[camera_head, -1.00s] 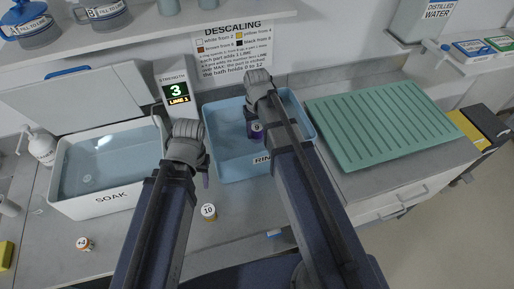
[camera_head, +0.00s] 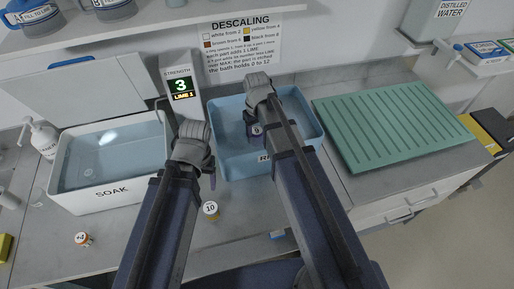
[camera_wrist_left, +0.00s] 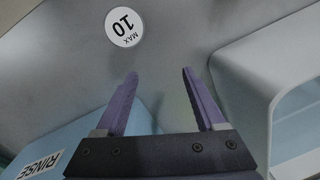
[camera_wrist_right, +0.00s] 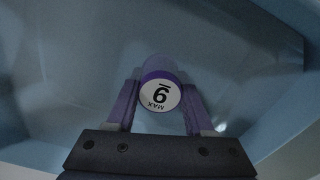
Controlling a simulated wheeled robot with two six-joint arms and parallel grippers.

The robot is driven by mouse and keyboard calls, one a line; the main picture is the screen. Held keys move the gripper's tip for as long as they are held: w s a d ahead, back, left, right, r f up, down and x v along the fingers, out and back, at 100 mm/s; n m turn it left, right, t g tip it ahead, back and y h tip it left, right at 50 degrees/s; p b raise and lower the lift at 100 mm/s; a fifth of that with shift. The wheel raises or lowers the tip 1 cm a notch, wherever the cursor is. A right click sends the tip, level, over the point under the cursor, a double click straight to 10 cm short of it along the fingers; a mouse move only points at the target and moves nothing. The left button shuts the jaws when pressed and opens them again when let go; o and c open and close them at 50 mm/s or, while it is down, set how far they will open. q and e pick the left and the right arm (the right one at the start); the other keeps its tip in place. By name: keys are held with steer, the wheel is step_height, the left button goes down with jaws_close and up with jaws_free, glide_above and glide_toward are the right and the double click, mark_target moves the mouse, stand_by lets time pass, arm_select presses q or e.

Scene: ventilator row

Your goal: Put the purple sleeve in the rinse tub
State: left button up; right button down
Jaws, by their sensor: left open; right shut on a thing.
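The purple sleeve (camera_head: 257,130), with a white round label marked 9 MAX, is held inside the outline of the blue rinse tub (camera_head: 233,166). In the right wrist view the sleeve (camera_wrist_right: 160,76) sits between the purple fingers of my right gripper (camera_wrist_right: 160,100). That gripper (camera_head: 256,123) is shut on it, over the tub's interior. I cannot tell whether the sleeve touches the tub floor. My left gripper (camera_wrist_left: 160,78) is open and empty, above the counter left of the rinse tub. Its arm reaches in from below in the head view.
A strength display (camera_head: 181,90) stands between tubs; a green drying mat (camera_head: 392,125) lies right.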

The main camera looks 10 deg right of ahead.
mark_target(257, 142)
arm_select(q)
steer(key=shift+f, duration=0.5)
arm_select(e)
steer(key=shift+f, duration=0.45)
arm_select(q)
step_height(257, 142, down, 3)
steer(key=b, duration=0.3)
steer(key=shift+f+b, duration=0.2)
steer(key=shift+b, duration=0.1)
arm_select(e)
step_height(257, 142, down, 4)
steer(key=shift+r, duration=0.25)
arm_select(q)
steer(key=shift+f, duration=0.25)
arm_select(e)
steer(key=shift+f, duration=0.2)
arm_select(q)
steer(key=shift+r, duration=0.1)
arm_select(e)
steer(key=shift+c, duration=1.4)
jaws_free()
arm_select(q)
steer(key=shift+r, duration=0.15)
arm_select(e)
steer(key=shift+r, duration=0.2)
step_height(257, 142, up, 12)
steer(key=p, duration=1.2)
steer(key=shift+r, duration=0.1)
arm_select(q)
step_height(257, 142, up, 12)
